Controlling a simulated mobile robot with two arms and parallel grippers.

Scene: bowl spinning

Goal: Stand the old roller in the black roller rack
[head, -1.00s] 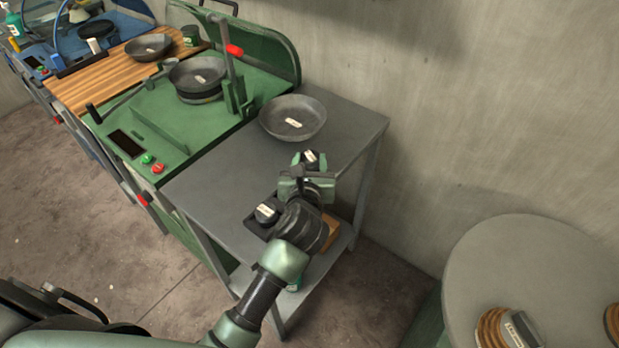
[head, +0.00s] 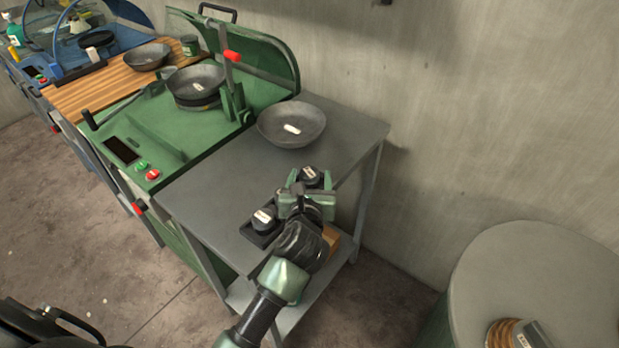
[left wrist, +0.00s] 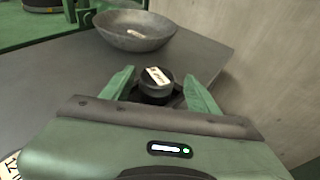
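A dark roller with a pale label on top (head: 310,173) stands upright at the far end of the black roller rack (head: 249,236). In the left wrist view the roller (left wrist: 156,86) sits on a black base between my fingers. My left gripper (head: 309,181) is open around it, with a visible gap on each side in the left wrist view (left wrist: 158,82). A second labelled roller (head: 264,219) stands in the near end of the rack. My left wrist hides the middle of the rack. My right gripper is out of view.
A grey bowl (head: 291,125) lies on the grey table (head: 208,185) behind the rack. The green machine (head: 160,130) holds another bowl (head: 195,82) at the left. A wall stands behind, and a round grey stand (head: 540,270) is at the right.

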